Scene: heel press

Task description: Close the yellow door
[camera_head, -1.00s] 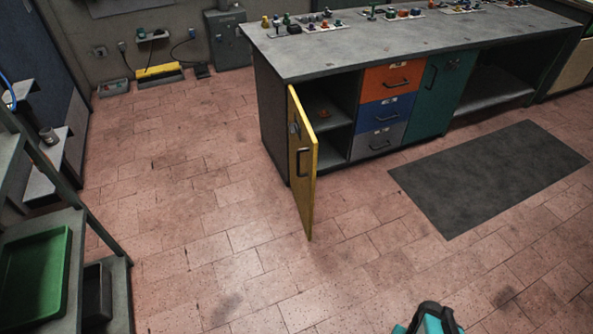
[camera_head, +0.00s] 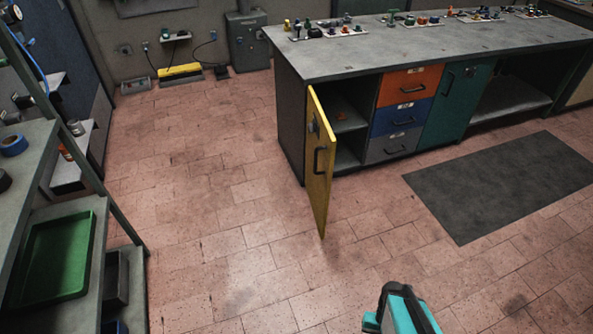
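The yellow door (camera_head: 321,178) stands swung open at the left end of the workbench cabinet, its free edge toward me. A dark handle (camera_head: 318,161) shows on its outer face. The compartment behind it (camera_head: 348,128) is open, with an inner shelf. A teal and black piece (camera_head: 403,312) at the bottom edge looks like part of my own arm. My gripper's fingers cannot be made out there. It is well apart from the door, with bare floor between.
The grey workbench (camera_head: 390,62) has orange, blue and grey drawers and a teal door (camera_head: 452,103). A dark mat (camera_head: 505,187) lies in front. A shelf rack with a green tray (camera_head: 55,262) stands at left. Floor left of the door is clear.

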